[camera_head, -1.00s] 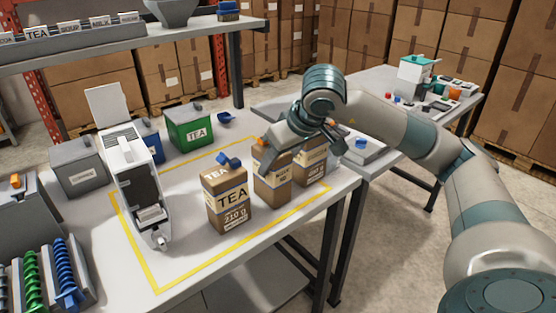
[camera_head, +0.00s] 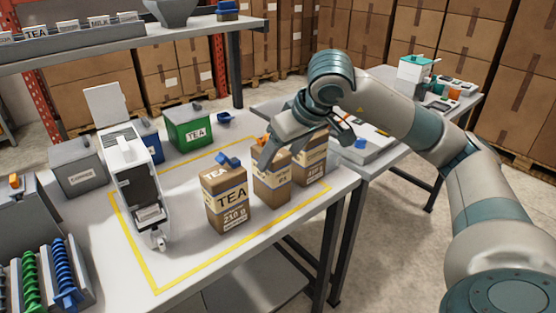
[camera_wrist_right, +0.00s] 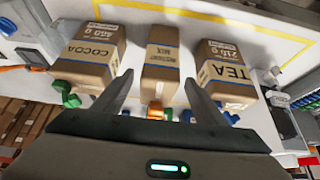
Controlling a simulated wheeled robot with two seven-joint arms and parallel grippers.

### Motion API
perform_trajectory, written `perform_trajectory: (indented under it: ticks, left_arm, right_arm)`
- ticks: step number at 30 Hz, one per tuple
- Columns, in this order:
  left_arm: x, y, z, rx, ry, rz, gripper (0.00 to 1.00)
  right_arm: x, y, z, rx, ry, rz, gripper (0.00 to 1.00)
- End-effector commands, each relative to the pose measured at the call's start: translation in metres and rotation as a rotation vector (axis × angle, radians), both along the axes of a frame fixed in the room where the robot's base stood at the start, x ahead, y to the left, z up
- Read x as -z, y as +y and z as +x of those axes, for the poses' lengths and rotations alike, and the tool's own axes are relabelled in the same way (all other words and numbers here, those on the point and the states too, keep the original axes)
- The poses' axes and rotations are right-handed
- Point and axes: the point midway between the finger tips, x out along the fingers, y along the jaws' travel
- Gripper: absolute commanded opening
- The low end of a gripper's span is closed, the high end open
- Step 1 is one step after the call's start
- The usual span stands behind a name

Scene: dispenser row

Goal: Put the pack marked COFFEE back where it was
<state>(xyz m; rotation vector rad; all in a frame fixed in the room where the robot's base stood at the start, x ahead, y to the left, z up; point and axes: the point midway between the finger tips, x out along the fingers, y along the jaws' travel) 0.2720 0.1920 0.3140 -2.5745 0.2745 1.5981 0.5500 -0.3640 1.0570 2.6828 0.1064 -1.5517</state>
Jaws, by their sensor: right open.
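A brown TEA pack (camera_head: 228,197) with a blue clip stands upright inside the yellow outline; it is at right in the right wrist view (camera_wrist_right: 228,72). A middle pack (camera_head: 271,182) with an orange clip stands beside it; its small label seems to end in MIX in the wrist view (camera_wrist_right: 161,62). A third pack (camera_head: 312,160) reads COCOA in the wrist view (camera_wrist_right: 90,52). I can read COFFEE on none of them. My right gripper (camera_head: 277,150) is open above the middle pack, with its fingers (camera_wrist_right: 160,92) on either side of it in the wrist picture. My left gripper is out of view.
A white dispenser (camera_head: 130,165) with a raised lid stands left of the packs. A green TEA bin (camera_head: 190,127) and a grey bin (camera_head: 78,167) stand behind. Coloured spirals (camera_head: 62,265) are at lower left. The outlined area (camera_head: 165,286) has free room in front.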

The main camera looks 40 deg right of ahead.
Motion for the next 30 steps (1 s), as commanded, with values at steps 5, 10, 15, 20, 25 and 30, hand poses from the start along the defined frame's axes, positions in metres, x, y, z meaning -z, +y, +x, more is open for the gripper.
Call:
perform_trajectory:
  ticks: [5, 10, 15, 20, 25, 30]
  left_arm:
    - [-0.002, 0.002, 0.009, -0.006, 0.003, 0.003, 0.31]
    - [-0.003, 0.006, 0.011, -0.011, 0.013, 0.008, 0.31]
    - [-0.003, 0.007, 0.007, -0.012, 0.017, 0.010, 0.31]
    - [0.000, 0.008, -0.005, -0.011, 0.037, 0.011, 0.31]
    - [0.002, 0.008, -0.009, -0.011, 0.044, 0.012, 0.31]
    - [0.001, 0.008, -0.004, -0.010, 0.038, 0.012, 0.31]
  right_arm:
    - [-0.030, -0.002, -0.016, 0.001, -0.007, -0.001, 0.65]
    - [-0.056, -0.003, -0.031, 0.001, -0.006, 0.001, 0.65]
    - [-0.072, -0.003, -0.040, 0.001, -0.003, 0.000, 0.65]
    - [-0.079, -0.004, -0.045, 0.001, -0.001, 0.001, 0.65]
    - [-0.079, -0.004, -0.045, 0.001, 0.000, 0.000, 0.65]
    - [-0.079, -0.004, -0.045, 0.001, 0.000, 0.000, 0.65]
